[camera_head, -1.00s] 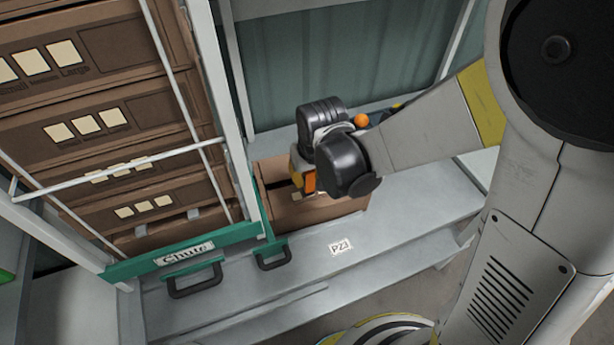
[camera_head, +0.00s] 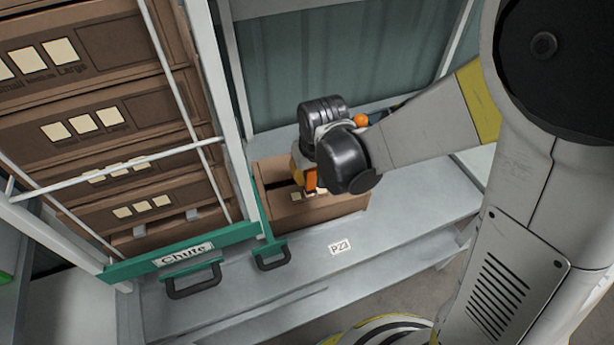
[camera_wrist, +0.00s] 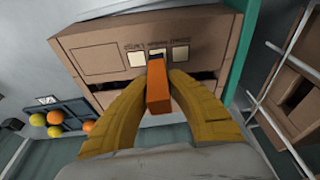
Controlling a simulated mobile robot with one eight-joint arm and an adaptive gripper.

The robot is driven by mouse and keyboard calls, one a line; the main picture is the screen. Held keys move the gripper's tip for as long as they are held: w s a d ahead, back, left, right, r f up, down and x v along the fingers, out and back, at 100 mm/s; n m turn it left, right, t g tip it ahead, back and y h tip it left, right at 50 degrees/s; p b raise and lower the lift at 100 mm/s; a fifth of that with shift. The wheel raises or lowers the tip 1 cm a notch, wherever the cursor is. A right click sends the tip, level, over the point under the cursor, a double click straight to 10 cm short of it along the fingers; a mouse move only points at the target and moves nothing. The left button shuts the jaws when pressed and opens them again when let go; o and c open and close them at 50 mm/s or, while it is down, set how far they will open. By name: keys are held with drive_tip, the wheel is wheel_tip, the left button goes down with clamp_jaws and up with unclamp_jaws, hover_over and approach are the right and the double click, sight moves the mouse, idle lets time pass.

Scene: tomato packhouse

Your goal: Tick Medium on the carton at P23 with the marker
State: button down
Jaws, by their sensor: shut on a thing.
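The brown carton (camera_head: 325,208) stands on the grey shelf behind the P23 label (camera_head: 340,247). My gripper (camera_wrist: 156,76) is shut on the orange marker (camera_wrist: 159,97), which points at the carton's face. The marker's dark tip end lies over the middle square (camera_wrist: 157,53); I cannot tell whether it touches. The left square (camera_wrist: 136,59) and right square (camera_wrist: 180,53) look blank. Most of the middle square is hidden. In the head view my gripper (camera_head: 306,177) is at the carton's front.
A green-edged chute (camera_head: 190,252) with stacked cartons and white rails stands close on the left. Black handles (camera_head: 194,281) stick out below it. In the wrist view a dark crate (camera_wrist: 50,113) with orange and yellow tomatoes sits at left.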

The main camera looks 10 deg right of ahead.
drive_tip(key=shift+s+a, duration=0.3)
drive_tip(key=shift+s, duration=0.15)
idle(0.5)
drive_tip(key=shift+w+d, duration=0.1)
drive_tip(key=shift+w, duration=0.05)
drive_tip(key=shift+r, duration=0.15)
drive_tip(key=shift+r+p, duration=2.3)
drive_tip(key=shift+r, duration=0.6)
